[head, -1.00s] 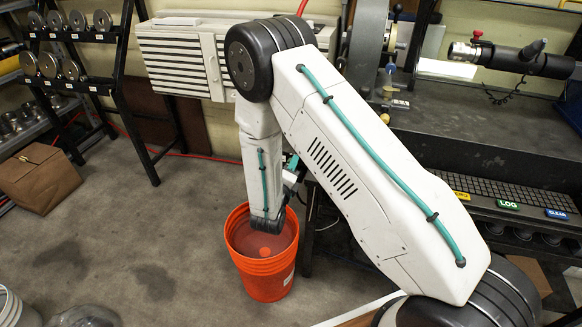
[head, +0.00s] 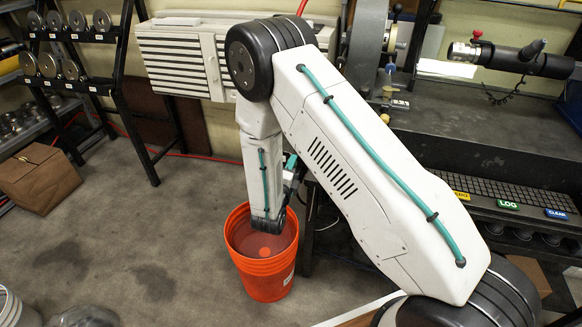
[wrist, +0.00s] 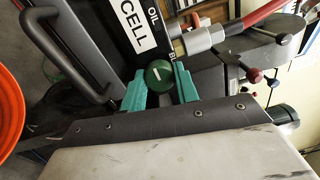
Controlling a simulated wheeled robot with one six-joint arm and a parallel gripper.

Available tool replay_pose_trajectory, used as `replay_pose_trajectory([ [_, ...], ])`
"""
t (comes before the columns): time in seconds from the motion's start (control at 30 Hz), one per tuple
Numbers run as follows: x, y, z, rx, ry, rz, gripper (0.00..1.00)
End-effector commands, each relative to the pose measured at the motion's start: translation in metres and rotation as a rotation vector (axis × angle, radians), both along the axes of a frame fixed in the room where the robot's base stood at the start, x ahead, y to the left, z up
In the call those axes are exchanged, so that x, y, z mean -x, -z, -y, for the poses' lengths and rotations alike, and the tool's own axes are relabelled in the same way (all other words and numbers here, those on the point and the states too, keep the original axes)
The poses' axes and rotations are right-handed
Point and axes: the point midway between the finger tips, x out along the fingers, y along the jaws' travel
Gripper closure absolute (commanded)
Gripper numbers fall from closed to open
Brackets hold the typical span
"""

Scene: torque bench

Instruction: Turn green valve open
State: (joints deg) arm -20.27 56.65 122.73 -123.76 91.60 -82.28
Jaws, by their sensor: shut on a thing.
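The green valve (wrist: 158,73) is a round dark-green knob with a short white mark on its face, in the middle of the wrist view. In the head view my arm hides the valve and most of the gripper.
A black panel lettered "CELL" and "OIL" (wrist: 153,16) lies just beyond the knob. A red-handled lever with a grey fitting (wrist: 203,38) is close on the right. A dark handle bar (wrist: 65,55) is at left. An orange bucket (head: 266,275) stands on the floor below my arm.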

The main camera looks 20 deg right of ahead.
Motion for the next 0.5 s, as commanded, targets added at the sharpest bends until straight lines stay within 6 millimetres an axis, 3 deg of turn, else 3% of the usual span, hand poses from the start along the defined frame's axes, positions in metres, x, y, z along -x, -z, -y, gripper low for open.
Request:
replay_pose_trajectory([
  [0.03,-0.0005,-0.0004,-0.0008,0.0,-0.002,0.002,0.67],
  [0.1,-0.0005,-0.0003,-0.0007,0.0,-0.002,0.002,0.48],
  [0.5,0.0073,0.0005,-0.0064,0.0,-0.002,-0.001,0.48],
])
